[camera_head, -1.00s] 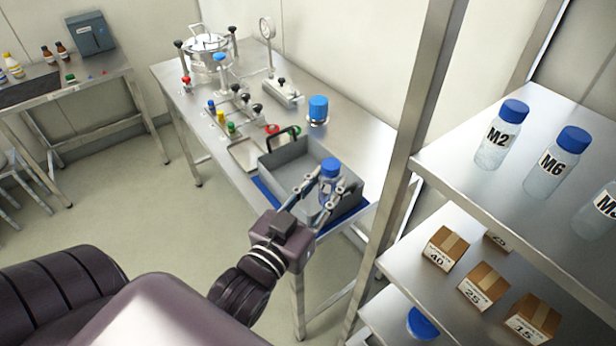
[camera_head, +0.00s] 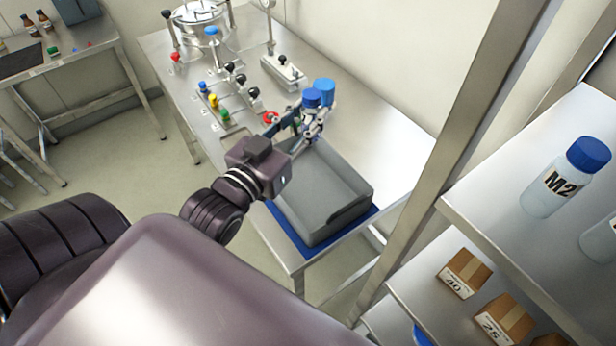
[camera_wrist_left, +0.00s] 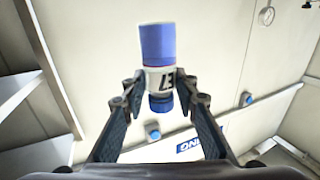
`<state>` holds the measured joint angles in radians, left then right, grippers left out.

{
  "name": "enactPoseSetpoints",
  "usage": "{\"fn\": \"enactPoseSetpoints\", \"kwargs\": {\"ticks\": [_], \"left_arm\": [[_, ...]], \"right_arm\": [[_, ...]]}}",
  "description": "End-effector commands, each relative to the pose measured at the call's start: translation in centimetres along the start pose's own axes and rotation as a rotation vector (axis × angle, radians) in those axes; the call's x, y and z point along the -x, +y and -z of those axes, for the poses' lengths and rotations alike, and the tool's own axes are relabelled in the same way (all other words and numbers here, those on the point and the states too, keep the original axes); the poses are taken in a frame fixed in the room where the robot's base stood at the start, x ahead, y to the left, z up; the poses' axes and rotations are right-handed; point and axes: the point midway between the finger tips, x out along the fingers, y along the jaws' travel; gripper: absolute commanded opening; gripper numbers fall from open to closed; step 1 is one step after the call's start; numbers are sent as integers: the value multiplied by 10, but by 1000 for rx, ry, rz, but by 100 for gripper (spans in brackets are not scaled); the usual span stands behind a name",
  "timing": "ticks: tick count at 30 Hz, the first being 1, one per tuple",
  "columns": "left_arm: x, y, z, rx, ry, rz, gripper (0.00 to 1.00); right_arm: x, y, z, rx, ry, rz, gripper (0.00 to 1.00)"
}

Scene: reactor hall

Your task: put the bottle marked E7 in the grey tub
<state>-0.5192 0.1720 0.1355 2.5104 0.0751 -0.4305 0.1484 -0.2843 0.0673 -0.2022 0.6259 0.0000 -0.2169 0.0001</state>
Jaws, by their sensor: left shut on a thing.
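My left gripper (camera_head: 305,128) is shut on a blue-capped bottle (camera_head: 311,98). In the left wrist view the bottle (camera_wrist_left: 157,78) sits between the two fingers (camera_wrist_left: 158,104), and its label reads E7, upside down in that picture. The grey tub (camera_head: 328,188) stands on a blue mat at the near end of the steel bench; its inside looks empty where I can see it. The held bottle shows at the tub's far end, not over its middle. The gripper hides part of the tub's far end. My right gripper is not in view.
A blue-topped item (camera_head: 324,88) stands just behind the held bottle. Coloured valves (camera_head: 213,100) and a steel vessel (camera_head: 203,25) are farther along the bench (camera_head: 375,125). A rack with a bottle marked M2 (camera_head: 565,180) and cartons (camera_head: 465,272) is at right.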

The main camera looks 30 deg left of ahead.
Motion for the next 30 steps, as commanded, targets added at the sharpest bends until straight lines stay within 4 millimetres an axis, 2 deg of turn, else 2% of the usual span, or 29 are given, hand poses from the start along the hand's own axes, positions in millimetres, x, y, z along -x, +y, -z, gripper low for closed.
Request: {"fn": "enactPoseSetpoints", "kwargs": {"ticks": [1, 3, 5, 7, 10, 12, 15, 18, 23, 30], "left_arm": [[0, 0, -19, 0, 1, 0, 3], [0, 0, -30, 0, 1, 0, 3], [0, 0, -40, 0, 1, 0, 3], [0, -1, -55, 2, -9, 2, 3], [0, 0, -80, 3, -8, 2, 3], [0, 0, -97, 3, -7, 2, 3], [0, 0, -116, 0, -3, 1, 3], [0, 0, -129, -1, -1, 1, 3], [0, 0, -141, 0, -1, 1, 3], [0, 0, -171, 1, 0, 1, 3]], "right_arm": [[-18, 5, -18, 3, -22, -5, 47], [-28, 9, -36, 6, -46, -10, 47], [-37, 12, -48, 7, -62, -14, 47], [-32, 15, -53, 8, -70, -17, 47], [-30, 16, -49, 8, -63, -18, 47], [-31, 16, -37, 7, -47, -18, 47], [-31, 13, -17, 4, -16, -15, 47], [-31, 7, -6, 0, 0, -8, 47], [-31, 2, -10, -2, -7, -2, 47], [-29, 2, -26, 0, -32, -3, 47]]}}
